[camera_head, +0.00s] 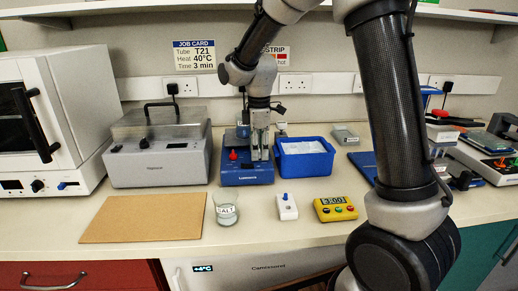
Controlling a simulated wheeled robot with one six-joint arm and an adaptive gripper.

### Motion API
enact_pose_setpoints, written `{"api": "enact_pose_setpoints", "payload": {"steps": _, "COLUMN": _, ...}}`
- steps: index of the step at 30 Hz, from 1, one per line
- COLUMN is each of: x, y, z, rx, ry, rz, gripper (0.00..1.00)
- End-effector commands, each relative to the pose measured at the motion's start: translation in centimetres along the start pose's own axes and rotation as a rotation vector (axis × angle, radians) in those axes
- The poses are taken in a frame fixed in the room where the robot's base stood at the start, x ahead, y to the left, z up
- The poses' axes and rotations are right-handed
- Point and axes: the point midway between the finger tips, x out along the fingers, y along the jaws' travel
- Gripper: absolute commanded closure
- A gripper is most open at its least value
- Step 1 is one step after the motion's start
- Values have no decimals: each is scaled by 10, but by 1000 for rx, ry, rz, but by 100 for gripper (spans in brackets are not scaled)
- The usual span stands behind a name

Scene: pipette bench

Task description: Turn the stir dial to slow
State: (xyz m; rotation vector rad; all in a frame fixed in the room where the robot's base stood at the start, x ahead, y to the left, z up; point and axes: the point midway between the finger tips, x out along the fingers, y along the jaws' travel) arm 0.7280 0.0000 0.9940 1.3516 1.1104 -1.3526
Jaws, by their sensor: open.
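My gripper (260,152) points down over the blue instrument (246,176) at the back middle of the bench. Its fingers are small in this view, and nothing shows held between them. A red knob or lever (233,155) stands on the left of that instrument, just left of my gripper. No dial with a readable stir or slow mark shows. A small white box with a blue knob (287,206) stands at the front middle. A white unit with coloured controls (490,165) is at the far right. I cannot tell which of these bears the stir dial.
A blue tray (305,158) is right of my gripper. A grey lidded bath (159,157) and white oven (45,120) stand left. My arm hides part of the right bench.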

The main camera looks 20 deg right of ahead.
Motion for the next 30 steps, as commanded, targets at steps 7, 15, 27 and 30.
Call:
{"api": "enact_pose_setpoints", "payload": {"steps": 7, "x": 0, "y": 0, "z": 0, "rx": 0, "ry": 0, "rz": 0, "gripper": 63}}
{"api": "enact_pose_setpoints", "payload": {"steps": 15, "x": 0, "y": 0, "z": 0, "rx": 0, "ry": 0, "rz": 1, "gripper": 100}}
{"api": "enact_pose_setpoints", "payload": {"steps": 27, "x": 0, "y": 0, "z": 0, "rx": 82, "ry": 0, "rz": 1, "gripper": 100}}
{"api": "enact_pose_setpoints", "payload": {"steps": 30, "x": 0, "y": 0, "z": 0, "rx": 145, "ry": 1, "rz": 1, "gripper": 100}}
